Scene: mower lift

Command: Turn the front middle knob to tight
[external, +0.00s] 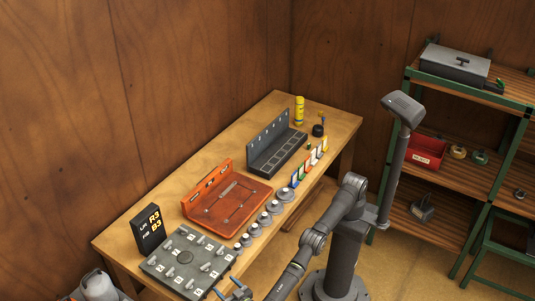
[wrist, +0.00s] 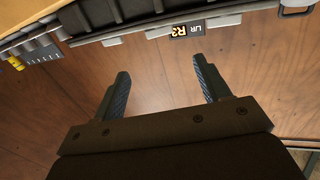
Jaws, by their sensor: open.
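The grey knob panel (external: 163,262) lies at the near left end of the workbench in the external view. It carries several small grey knobs beside white labels, with a round dial (external: 185,257) in the middle. The knobs are too small for me to read their settings, and I cannot single out the front middle one. My gripper (external: 236,291) is at the bottom edge of the external view, close to the panel's near right corner and partly cut off. In the wrist view my gripper (wrist: 163,90) has its two fingers wide apart with nothing between them.
A black display (external: 150,231) reading R3 and B3 stands behind the panel; it also shows in the wrist view (wrist: 187,30). An orange tray (external: 250,203), grey discs (external: 274,206) and a dark organiser (external: 270,158) line the workbench (external: 338,127). Shelves (external: 463,130) stand right.

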